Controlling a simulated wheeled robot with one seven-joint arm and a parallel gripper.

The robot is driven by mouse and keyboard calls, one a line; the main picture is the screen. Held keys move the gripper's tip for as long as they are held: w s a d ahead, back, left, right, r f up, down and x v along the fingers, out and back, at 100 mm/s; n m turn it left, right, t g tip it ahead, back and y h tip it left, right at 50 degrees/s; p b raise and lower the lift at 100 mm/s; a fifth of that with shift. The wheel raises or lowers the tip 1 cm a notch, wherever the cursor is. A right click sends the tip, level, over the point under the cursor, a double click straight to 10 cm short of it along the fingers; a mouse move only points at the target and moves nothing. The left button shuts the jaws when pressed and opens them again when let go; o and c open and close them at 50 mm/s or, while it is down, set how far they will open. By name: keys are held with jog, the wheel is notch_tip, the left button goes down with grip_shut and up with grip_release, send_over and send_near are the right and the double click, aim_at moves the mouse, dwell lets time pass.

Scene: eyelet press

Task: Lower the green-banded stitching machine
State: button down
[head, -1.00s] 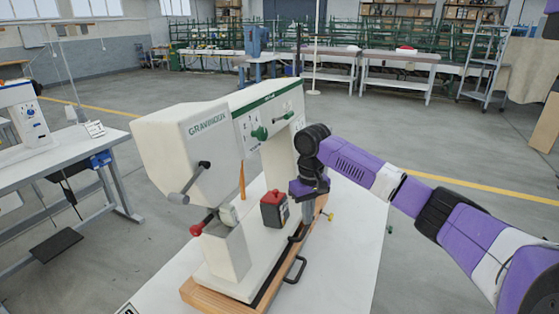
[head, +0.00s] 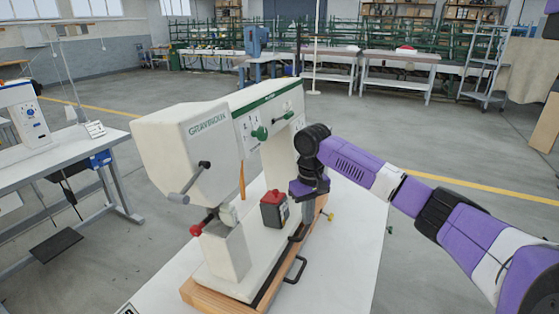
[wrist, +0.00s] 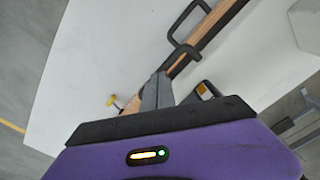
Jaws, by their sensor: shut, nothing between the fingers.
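The white stitching machine (head: 190,150) with a green band along its top arm stands on a wooden base (head: 205,296) on a white table, in the middle of the head view. It has a grey crank, a red-knobbed lever (head: 199,229) and green knobs on its side. Black handles (head: 296,270) line the base's right edge; one handle (wrist: 188,22) also shows in the wrist view. My gripper (wrist: 157,90) is shut and empty over the wooden edge.
A dark box with a red top (head: 274,209) stands beside the machine's column. A yellow knob (wrist: 113,101) sticks out beside the wooden edge. The white tabletop (head: 345,250) is clear to the right. Another machine table (head: 60,160) stands at left.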

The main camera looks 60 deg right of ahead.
jog(key=shift+f+b, duration=0.65)
jog(key=shift+f, duration=1.55)
notch_tip(320, 180, up, 3)
jog(key=p, duration=0.3)
jog(key=shift+r, duration=0.1)
notch_tip(320, 180, up, 2)
jog(key=shift+w+d+p, duration=0.1)
jog(key=shift+p, duration=1.1)
jog(key=shift+r+p, duration=0.65)
jog(key=shift+p, duration=0.1)
jog(key=shift+f, duration=0.15)
notch_tip(320, 180, up, 8)
jog(key=shift+b, duration=0.4)
jog(key=shift+f, duration=0.1)
